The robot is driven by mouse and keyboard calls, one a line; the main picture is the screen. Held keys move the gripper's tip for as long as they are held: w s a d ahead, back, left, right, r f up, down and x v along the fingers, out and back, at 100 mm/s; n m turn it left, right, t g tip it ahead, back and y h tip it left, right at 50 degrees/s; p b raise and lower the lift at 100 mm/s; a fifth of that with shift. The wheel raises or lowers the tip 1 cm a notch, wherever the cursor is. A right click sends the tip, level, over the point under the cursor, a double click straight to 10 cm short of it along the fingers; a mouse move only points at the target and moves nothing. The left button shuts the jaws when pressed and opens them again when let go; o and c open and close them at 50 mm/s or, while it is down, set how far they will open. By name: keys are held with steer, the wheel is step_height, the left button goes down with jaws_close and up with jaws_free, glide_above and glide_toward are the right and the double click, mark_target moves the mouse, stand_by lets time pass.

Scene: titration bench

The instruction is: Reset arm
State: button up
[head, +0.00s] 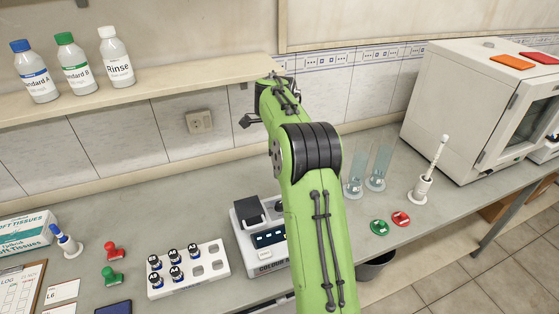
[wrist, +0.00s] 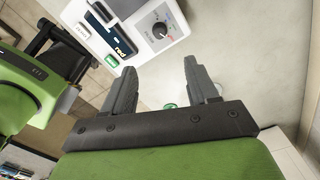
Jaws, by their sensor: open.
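My green arm reaches up over the middle of the bench in the head view, and its end is near the wall tiles. My gripper (wrist: 160,92) is open in the wrist view, with two dark fingers apart and nothing between them. In the head view the fingers are mostly hidden behind the arm. The colour meter (head: 252,222), a white device with a dark display, stands on the bench just left of my arm and is partly covered by it. The meter also shows beyond the fingers in the wrist view (wrist: 146,52), with its knob in sight.
A white rack (head: 205,284) with several dark-capped vials stands left of the meter. Bottles stand on the shelf (head: 170,96). Bench around the discs is clear.

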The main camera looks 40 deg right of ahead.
steer(key=s+a+r+n+t+h, duration=0.2)
steer(key=s+a+r+n+t, duration=0.1)
steer(key=s+a+r+n, duration=1)
steer(key=s+a+f+n+t+y, duration=0.1)
steer(key=s+a+f+n, duration=0.2)
steer(key=s+n, duration=0.3)
steer(key=s+a+f+n+t+y, duration=0.1)
steer(key=s+a+f+n, duration=0.2)
steer(key=s+a+n, duration=0.2)
steer(key=s+n, duration=0.1)
steer(key=s, duration=0.2)
steer(key=shift+a+f+n+t, duration=0.3)
steer(key=shift+a, duration=0.05)
